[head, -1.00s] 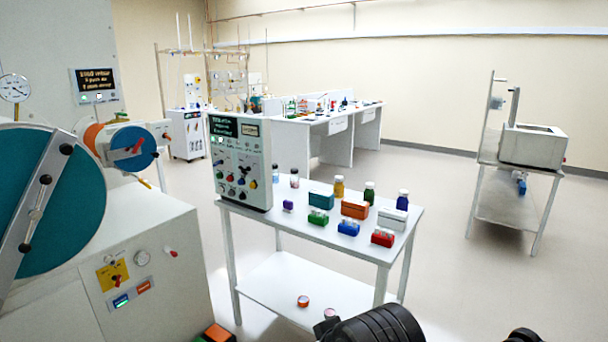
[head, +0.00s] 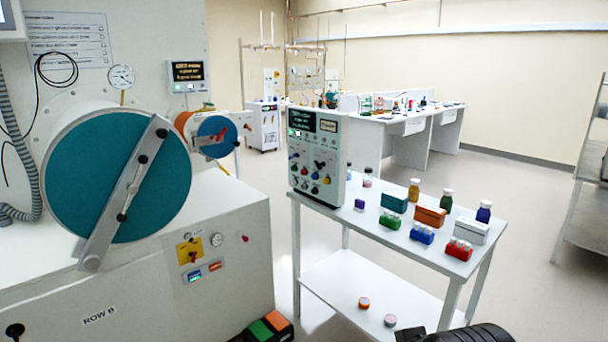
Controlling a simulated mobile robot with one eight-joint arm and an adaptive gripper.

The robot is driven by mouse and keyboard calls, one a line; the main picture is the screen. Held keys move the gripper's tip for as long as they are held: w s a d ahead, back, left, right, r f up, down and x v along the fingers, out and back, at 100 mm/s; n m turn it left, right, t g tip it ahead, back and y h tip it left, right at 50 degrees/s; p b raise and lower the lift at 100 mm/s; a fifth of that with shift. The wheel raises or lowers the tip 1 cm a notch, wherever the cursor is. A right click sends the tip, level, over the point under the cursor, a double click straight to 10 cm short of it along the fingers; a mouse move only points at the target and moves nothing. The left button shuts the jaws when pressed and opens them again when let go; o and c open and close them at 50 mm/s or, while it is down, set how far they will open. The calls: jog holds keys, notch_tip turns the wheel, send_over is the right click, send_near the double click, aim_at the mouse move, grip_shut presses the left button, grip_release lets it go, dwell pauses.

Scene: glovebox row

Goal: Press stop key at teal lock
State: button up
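The teal lock (head: 172,190) is a large round teal door with a grey bar across it, on the left of the head view. On the white housing front below and right of it is a small yellow plate (head: 183,256) with a red and dark knob. Under the plate sit a blue key (head: 195,275) and an orange-red key (head: 215,266); their labels are too small to read. A black ribbed part of my arm shows at the bottom edge. My gripper's fingers are not in view.
A smaller blue lock (head: 211,127) with an orange side stands behind. A white cart (head: 372,262) on the right holds a control box (head: 317,190), bottles and coloured blocks. Green and orange pedals (head: 262,330) lie on the floor by the housing. Floor beyond the cart is clear.

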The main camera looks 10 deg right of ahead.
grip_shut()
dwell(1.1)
